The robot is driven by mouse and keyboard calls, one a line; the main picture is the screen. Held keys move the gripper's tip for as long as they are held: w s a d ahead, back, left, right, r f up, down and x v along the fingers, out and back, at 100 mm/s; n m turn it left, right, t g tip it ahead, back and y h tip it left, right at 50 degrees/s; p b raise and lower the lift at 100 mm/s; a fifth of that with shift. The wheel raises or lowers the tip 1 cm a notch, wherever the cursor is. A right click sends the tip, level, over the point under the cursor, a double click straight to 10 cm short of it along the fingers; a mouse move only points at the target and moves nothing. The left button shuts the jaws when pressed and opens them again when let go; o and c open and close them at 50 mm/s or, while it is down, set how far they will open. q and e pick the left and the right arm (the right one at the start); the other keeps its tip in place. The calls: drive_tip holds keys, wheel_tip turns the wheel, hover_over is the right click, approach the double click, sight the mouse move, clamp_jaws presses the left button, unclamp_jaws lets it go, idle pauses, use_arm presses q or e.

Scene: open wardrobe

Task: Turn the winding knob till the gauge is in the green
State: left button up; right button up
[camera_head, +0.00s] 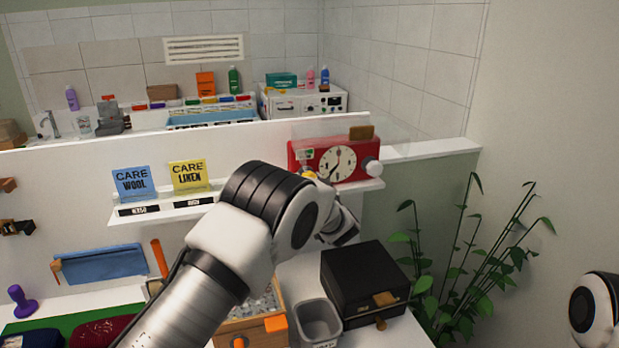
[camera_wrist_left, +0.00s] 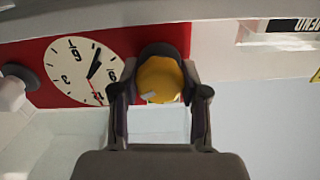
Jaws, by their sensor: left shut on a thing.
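The red clock box (camera_head: 294,160) with a round cream dial (camera_head: 337,163) stands on the white ledge at the back. It also shows upside down in the left wrist view (camera_wrist_left: 35,52). The yellow winding knob (camera_wrist_left: 160,78) is on its front, beside the dial; only a bit of yellow (camera_head: 309,174) shows in the head view. My left gripper (camera_wrist_left: 158,98) is shut around the knob, one finger on each side. In the head view my left arm mostly hides that gripper. A small pale and green patch (camera_head: 306,154) above the knob may be the gauge; no needle is readable.
A white round part (camera_head: 373,168) sticks out at the box's right end. Blue (camera_head: 133,182) and yellow (camera_head: 189,175) care cards stand left along the ledge. A black box (camera_head: 365,275) and a grey bin (camera_head: 318,322) stand below; a plant (camera_head: 470,250) is at right.

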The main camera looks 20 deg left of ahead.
use_arm(q)
drive_tip(key=shift+r+m+p, duration=0.2)
drive_tip(key=shift+m, duration=0.5)
drive_tip(key=shift+r+m+p, duration=0.15)
drive_tip(key=shift+m, duration=0.55)
drive_tip(key=o, duration=1.2)
drive_tip(key=shift+f, duration=0.1)
drive_tip(key=shift+c, duration=0.2)
drive_tip(key=shift+f, duration=0.15)
drive_tip(key=v, duration=0.7)
drive_tip(key=shift+d, duration=0.15)
